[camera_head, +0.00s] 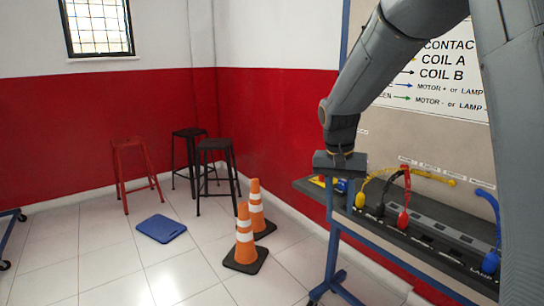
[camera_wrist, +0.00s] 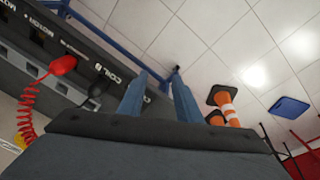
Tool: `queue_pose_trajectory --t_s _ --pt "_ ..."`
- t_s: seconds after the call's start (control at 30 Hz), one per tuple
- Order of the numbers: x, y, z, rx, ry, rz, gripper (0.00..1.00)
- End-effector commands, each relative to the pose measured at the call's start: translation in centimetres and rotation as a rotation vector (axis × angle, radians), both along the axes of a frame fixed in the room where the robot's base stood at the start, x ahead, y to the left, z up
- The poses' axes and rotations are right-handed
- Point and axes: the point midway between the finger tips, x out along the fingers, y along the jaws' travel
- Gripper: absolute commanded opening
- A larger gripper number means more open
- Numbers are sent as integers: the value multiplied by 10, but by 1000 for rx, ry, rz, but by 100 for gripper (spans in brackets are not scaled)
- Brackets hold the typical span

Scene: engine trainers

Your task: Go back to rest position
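My gripper (camera_head: 335,184) hangs from my arm at the left end of a dark grey trainer panel. In the head view, a yellow plug (camera_head: 360,200), a red plug (camera_head: 403,219) and a blue plug (camera_head: 490,262) with cables are at the panel (camera_head: 430,235). The wrist view shows the red plug (camera_wrist: 64,65) with its coiled cable and a black plug (camera_wrist: 97,89) to the left of the fingers.
A labelled board (camera_head: 435,75) rises behind the panel, on a blue frame (camera_head: 332,265). Two orange cones (camera_head: 244,235) stand on the floor left of it. Stools (camera_head: 133,170) and a blue mat (camera_head: 160,228) are farther left. Tiled floor between is open.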

Motion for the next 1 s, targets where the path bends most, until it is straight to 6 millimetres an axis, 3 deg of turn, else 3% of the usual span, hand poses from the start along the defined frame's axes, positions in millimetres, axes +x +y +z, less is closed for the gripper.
queue_pose_trajectory --t_s 0.03,0.2,0.3,0.43,0.6,1.0 --pt "-31 -3 -6 14 19 43 31" --pt "-127 -6 -34 60 70 203 31" --pt "-179 -7 -49 82 89 279 31" --pt "-227 -7 -63 101 105 351 31" --pt "-254 -6 -71 110 113 391 31" --pt "-255 -6 -71 111 114 394 31"
